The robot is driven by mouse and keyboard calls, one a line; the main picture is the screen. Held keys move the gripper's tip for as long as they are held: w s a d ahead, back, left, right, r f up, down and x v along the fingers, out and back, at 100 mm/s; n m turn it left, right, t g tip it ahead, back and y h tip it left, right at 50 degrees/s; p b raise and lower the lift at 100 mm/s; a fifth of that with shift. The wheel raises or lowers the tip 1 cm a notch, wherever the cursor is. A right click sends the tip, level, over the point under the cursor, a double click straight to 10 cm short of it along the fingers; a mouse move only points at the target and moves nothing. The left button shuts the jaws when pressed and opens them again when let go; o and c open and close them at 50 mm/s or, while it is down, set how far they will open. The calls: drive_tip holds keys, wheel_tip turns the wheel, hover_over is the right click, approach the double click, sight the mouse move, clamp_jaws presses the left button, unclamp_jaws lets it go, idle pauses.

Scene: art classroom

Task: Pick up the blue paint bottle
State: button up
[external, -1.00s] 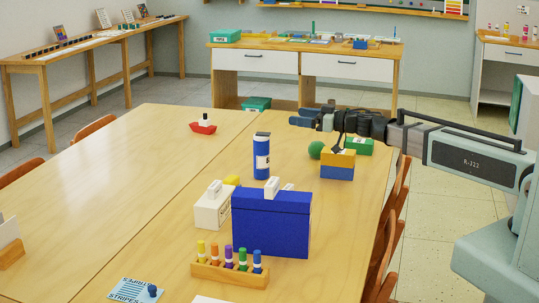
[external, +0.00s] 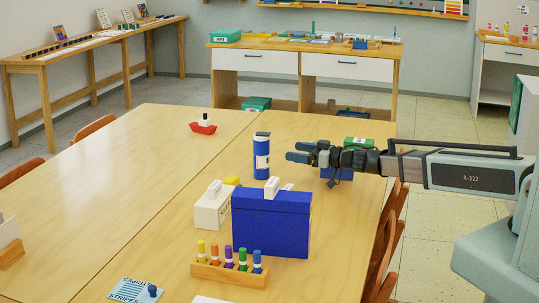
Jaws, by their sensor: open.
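The blue paint bottle (external: 261,156) stands upright on the wooden table, a tall cylinder with a dark top and a white label. My gripper (external: 297,152) is open and empty just right of the bottle, with its fingers pointing left towards it. A narrow gap shows between the fingertips and the bottle. The bottle is not between the fingers.
A blue box (external: 272,225) and a white box (external: 212,208) stand in front of the bottle. A rack (external: 225,273) holds several coloured tubes. Blocks (external: 337,175) lie partly hidden behind my gripper. A red boat (external: 203,127) is at the back left. The left tabletop is largely clear.

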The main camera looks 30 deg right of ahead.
sight(261, 147)
drive_tip(key=shift+x, duration=6.5)
drive_tip(key=shift+s+f, duration=0.1)
drive_tip(key=c, duration=1.4)
